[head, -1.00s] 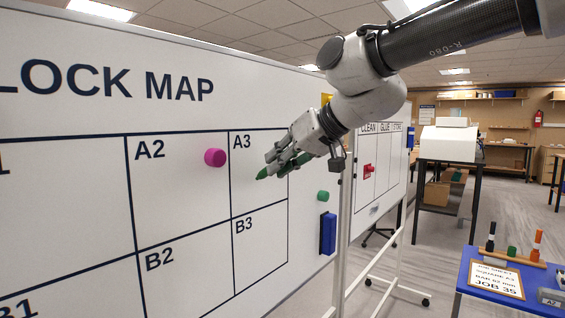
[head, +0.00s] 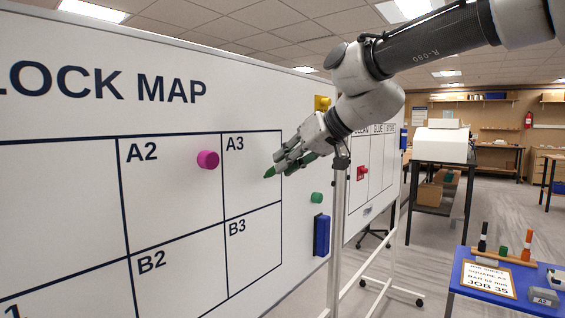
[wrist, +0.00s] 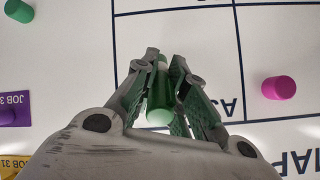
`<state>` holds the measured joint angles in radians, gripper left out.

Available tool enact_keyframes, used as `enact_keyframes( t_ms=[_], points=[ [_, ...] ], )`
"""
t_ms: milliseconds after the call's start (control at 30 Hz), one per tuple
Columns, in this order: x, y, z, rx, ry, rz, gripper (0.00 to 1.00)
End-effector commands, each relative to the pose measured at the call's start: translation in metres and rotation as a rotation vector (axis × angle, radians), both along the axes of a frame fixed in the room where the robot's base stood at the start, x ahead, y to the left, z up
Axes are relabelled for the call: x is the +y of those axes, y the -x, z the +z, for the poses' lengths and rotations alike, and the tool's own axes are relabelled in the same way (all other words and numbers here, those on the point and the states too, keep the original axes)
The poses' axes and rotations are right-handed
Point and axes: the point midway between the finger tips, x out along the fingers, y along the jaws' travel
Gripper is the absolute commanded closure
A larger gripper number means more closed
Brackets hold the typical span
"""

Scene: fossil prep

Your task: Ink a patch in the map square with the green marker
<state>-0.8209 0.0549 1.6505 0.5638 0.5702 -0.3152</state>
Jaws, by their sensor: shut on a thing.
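My gripper (head: 288,164) is shut on the green marker (head: 270,171), whose green tip points left toward the board. In the wrist view the marker (wrist: 160,105) sits between both fingers. The tip shows over the right part of map square A3 (head: 245,185); I cannot tell whether it touches. No ink patch shows in A3, though the gripper hides a part. The block map board (head: 70,120) also has squares A2, B2 and B3. The job sheet (head: 487,279) reads square A3, bar 62 mm, job 35.
A pink magnet (head: 208,159) sits near the A2–A3 line. A green magnet (head: 316,198) and a blue eraser-like block (head: 321,235) are right of the grid. A blue table (head: 470,300) holds a black and an orange marker.

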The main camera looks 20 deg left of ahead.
Motion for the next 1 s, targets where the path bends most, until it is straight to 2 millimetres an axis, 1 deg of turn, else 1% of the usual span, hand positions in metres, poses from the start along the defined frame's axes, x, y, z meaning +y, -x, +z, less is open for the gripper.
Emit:
enact_keyframes(
  t_ms=[33, 200, 400, 533, 800, 1000],
  points=[
    [-0.002, -0.006, 0.000, 0.000, 0.001, -0.002, 1.00],
    [-0.007, -0.019, 0.000, 0.000, 0.000, -0.002, 1.00],
    [-0.007, -0.022, 0.000, 0.000, -0.001, 0.001, 1.00],
    [-0.004, -0.016, 0.000, -0.001, 0.000, 0.002, 1.00],
    [0.007, 0.008, 0.000, -0.001, 0.000, 0.003, 1.00],
    [0.010, 0.014, 0.001, -0.001, -0.002, 0.002, 1.00]
  ],
)
